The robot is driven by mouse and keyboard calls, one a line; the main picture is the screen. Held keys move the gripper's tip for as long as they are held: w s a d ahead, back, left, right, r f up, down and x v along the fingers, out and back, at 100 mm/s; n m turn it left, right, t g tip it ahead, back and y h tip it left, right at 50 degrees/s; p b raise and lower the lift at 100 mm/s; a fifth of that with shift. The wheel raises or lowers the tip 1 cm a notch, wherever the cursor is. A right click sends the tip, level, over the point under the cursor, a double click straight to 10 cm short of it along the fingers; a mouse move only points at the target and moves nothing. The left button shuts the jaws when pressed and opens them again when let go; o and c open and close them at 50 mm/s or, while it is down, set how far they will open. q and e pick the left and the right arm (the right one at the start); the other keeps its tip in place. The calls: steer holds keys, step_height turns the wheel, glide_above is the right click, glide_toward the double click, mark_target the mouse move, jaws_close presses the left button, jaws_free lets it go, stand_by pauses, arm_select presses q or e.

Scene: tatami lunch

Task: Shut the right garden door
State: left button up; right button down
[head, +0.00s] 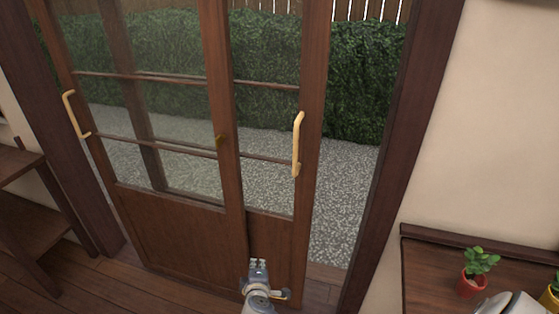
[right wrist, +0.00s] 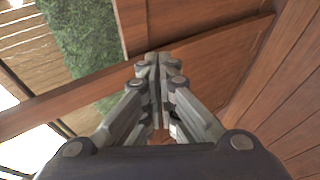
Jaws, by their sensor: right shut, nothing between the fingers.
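The right garden door (head: 313,80) is a brown wooden sliding door with glass panes. It stands partly behind the left garden door (head: 170,235), and a tall gap is open between its right edge and the right door post (head: 399,150). Its pale yellow handle (head: 298,145) is upright near that edge. My right gripper (head: 258,263) is low in front of the doors, below and left of this handle, and apart from it. In the right wrist view its fingers (right wrist: 158,58) are together and empty, with wood beyond. My left gripper is not in view.
The left door has its own handle (head: 74,114). Through the gap are pale gravel (head: 342,195) and a hedge (head: 365,75). A wooden shelf (head: 25,225) stands at left. At right, a wooden table (head: 425,270) bears a potted plant (head: 474,284).

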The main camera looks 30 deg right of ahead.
steer(key=w+d+r+m+t+h+p, duration=0.1)
steer(key=w+d+r+h, duration=0.15)
steer(key=r, duration=1.15)
steer(key=w+d+r+t+h+p, duration=0.1)
steer(key=w+d+r+t+h, duration=0.2)
steer(key=r, duration=1)
arm_select(q)
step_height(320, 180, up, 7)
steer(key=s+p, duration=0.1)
steer(key=p, duration=0.3)
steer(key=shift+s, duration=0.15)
arm_select(e)
steer(key=w+d+g, duration=0.1)
steer(key=w+d, duration=0.2)
steer(key=d, duration=0.5)
steer(key=shift+d, duration=0.2)
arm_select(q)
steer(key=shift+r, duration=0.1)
arm_select(e)
steer(key=shift+h, duration=0.25)
steer(key=shift+r, duration=0.1)
